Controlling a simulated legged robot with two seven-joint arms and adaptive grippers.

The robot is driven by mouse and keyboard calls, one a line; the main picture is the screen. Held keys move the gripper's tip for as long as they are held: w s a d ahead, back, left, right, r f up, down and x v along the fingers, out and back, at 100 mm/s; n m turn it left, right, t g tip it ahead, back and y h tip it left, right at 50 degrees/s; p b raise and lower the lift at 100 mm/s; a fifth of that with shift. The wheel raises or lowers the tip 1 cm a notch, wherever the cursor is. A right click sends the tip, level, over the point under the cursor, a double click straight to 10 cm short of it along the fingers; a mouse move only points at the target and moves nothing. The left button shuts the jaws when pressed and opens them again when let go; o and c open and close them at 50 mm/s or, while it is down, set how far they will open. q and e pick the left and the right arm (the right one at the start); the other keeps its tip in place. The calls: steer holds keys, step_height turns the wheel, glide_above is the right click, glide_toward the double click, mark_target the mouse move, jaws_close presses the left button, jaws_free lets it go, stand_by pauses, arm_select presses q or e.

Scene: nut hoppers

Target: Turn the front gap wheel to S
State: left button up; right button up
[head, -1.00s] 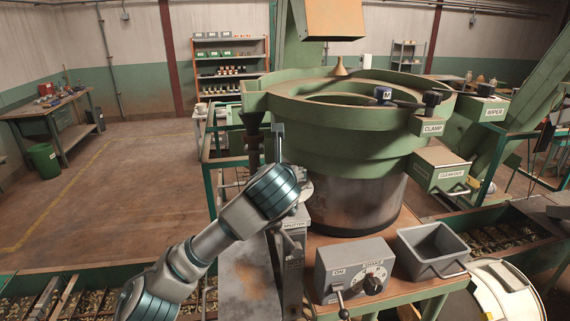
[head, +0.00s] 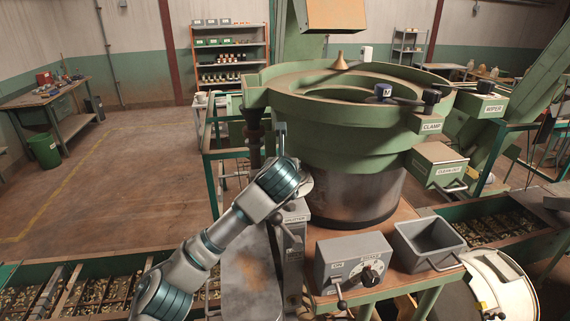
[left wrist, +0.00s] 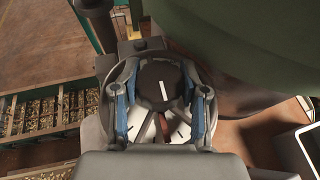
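In the left wrist view a round black wheel (left wrist: 160,84) with one white line sits over a white dial (left wrist: 180,131) with dark marks and a small red patch. The line points nearly straight up in that picture, and I can read no letter there. My left gripper (left wrist: 161,100) has its two blue-padded fingers on either side of the wheel. They look spread, and I cannot tell if they touch it. In the head view my left arm reaches to the near left side of the green bowl (head: 340,150), hiding the wheel. My right gripper is not in view.
A splitter post (head: 293,240) stands just right of my arm. A grey control box (head: 352,262) with a lever and knob, and a grey bin (head: 428,243), are nearer right. Open floor lies left.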

arm_select(q)
steer(key=shift+m+h, duration=0.3)
steer(key=shift+c, duration=0.4)
steer(key=shift+h+b, duration=0.3)
steer(key=shift+b, duration=0.05)
steer(key=shift+m+h, duration=0.8)
steer(key=shift+m, duration=0.1)
steer(key=shift+a+m+g+h+b, duration=0.1)
steer(key=shift+m+g+h+b, duration=0.2)
steer(key=shift+m+g+h, duration=0.15)
steer(key=shift+r+m+g+h+p, duration=0.1)
steer(key=shift+m+g+h+p, duration=0.25)
steer(key=shift+m+h, duration=0.6)
steer(key=m+g+h+p, duration=0.1)
steer(key=m+p, duration=0.1)
steer(key=m+g+h+p, duration=0.4)
steer(key=shift+r+p, duration=0.25)
steer(key=shift+p, duration=0.15)
steer(key=shift+f+m+g+h+p, duration=0.1)
steer(key=shift+m+g+h+p, duration=0.35)
steer(key=shift+m+g, duration=0.5)
steer(key=shift+f+m+g+h, duration=0.1)
steer(key=shift+m+g+h, duration=0.35)
steer(key=shift+m+g, duration=1)
steer(key=shift+g, duration=0.2)
